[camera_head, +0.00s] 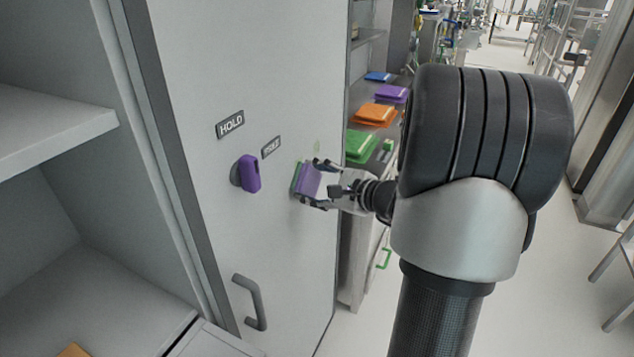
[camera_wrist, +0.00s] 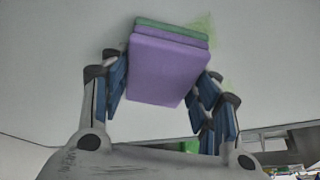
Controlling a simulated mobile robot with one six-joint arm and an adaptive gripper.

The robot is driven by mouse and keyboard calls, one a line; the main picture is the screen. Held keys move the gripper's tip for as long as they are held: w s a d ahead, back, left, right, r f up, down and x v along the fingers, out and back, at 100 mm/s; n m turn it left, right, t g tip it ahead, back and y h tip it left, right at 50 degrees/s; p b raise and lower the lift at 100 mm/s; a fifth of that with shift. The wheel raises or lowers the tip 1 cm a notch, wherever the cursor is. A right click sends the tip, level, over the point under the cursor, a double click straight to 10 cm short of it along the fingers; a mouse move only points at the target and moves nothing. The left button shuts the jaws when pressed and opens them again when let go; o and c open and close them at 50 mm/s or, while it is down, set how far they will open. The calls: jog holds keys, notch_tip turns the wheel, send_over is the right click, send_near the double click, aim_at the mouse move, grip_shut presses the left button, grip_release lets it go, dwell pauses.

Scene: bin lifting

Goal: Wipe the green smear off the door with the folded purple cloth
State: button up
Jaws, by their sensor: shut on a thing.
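The folded purple cloth (camera_head: 309,181) is held upright between the fingers of my gripper (camera_head: 319,184), which is shut on it. In the wrist view the cloth (camera_wrist: 165,70) has a green layer along its far edge, and that edge is against or very close to the door (camera_wrist: 60,60); I cannot tell whether it touches. The pale grey door (camera_head: 280,70) stands upright. A faint green smear (camera_head: 317,147) shows on it just above the cloth. In the wrist view the smear (camera_wrist: 205,24) shows beside the cloth's upper right corner; part may be hidden behind the cloth.
A purple knob (camera_head: 250,174) sticks out of the door left of the cloth, near a HOLD label (camera_head: 230,124). A grey handle (camera_head: 251,302) is lower down. Behind the door's right edge, a shelf holds folded green (camera_head: 361,146), orange (camera_head: 372,114) and purple (camera_head: 391,93) cloths.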

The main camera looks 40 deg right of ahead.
aim_at(306, 180)
jog(key=shift+s+a+b, duration=0.2)
jog(key=shift+s+a, duration=0.15)
jog(key=shift+a, duration=0.45)
jog(key=shift+s+a+b, duration=0.2)
jog(key=shift+s+a, duration=0.15)
jog(key=shift+a, duration=0.45)
jog(key=shift+w+r+p, duration=0.1)
jog(key=shift+r+p, duration=0.8)
jog(key=shift+r, duration=0.5)
jog(key=shift+w+d+f, duration=0.1)
jog(key=shift+w+d, duration=0.75)
jog(key=shift+d, duration=1.25)
jog(key=shift+w+d+r, duration=0.1)
jog(key=shift+w+d, duration=0.8)
jog(key=shift+d, duration=1.25)
jog(key=shift+w+d+f, duration=0.1)
jog(key=shift+w+d, duration=0.75)
jog(key=shift+d, duration=1.25)
